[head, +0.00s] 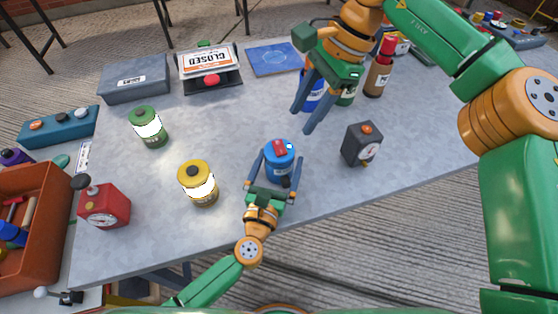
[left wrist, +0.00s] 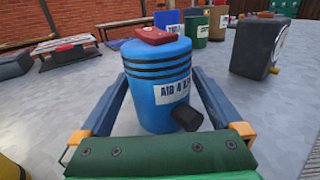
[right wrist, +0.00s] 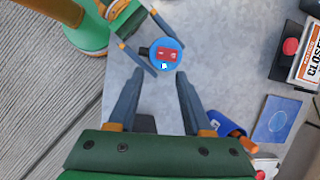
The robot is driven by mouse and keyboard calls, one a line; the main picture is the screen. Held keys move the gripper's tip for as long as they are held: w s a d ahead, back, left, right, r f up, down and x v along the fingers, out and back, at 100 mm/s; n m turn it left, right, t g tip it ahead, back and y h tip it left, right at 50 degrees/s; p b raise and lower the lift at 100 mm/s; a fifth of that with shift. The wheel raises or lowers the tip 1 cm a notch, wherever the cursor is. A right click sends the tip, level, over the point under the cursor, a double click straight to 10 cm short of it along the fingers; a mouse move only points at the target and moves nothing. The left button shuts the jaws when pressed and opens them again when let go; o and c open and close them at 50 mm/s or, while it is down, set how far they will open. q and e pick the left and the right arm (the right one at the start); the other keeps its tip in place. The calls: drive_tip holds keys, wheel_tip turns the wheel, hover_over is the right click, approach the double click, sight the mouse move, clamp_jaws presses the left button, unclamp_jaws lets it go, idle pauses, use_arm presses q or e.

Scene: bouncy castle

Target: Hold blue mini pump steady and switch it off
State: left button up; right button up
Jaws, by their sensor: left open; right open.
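The blue mini pump (head: 280,163) stands upright near the table's front edge. It has a red switch on top and a black nozzle low on its side. My left gripper (head: 274,172) is open, with its fingers on either side of the pump; in the left wrist view the pump (left wrist: 160,85) sits between the fingers, with gaps showing. My right gripper (head: 305,118) is open and empty, above the table behind and right of the pump. In the right wrist view the pump (right wrist: 165,55) lies beyond the fingertips, its red switch facing up.
Yellow (head: 197,183) and green (head: 148,127) canisters stand left of the pump. A dark box with a gauge (head: 362,144) stands to the right. Blue, green and brown bottles (head: 378,75) are behind my right gripper. A red gauge box (head: 104,206) is at the left.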

use_arm(q)
drive_tip(key=shift+w, duration=0.3)
drive_tip(key=c, duration=1.5)
clamp_jaws()
use_arm(e)
drive_tip(key=shift+c, duration=0.9)
drive_tip(key=shift+s+a+r+n, duration=0.15)
drive_tip(key=shift+s+r+n, duration=0.1)
drive_tip(key=shift+n, duration=0.45)
drive_tip(key=c, duration=0.3)
drive_tip(key=n, duration=0.2)
drive_tip(key=s+a+r+n+t+h, duration=0.1)
drive_tip(key=n, duration=0.2)
drive_tip(key=r+n, duration=0.1)
drive_tip(key=n, duration=0.2)
drive_tip(key=shift+s+a+r+t+h, duration=0.2)
drive_tip(key=shift+s+a+t+h, duration=0.1)
drive_tip(key=shift+t+h, duration=0.1)
clamp_jaws()
use_arm(q)
drive_tip(key=shift+s, duration=0.1)
use_arm(e)
drive_tip(key=r+n, duration=0.1)
drive_tip(key=n, duration=0.1)
drive_tip(key=r+n+t, duration=0.1)
drive_tip(key=n, duration=0.1)
drive_tip(key=a+r+n+t+h, duration=0.1)
drive_tip(key=n, duration=0.2)
drive_tip(key=shift+s+a, duration=0.1)
drive_tip(key=shift+s, duration=0.2)
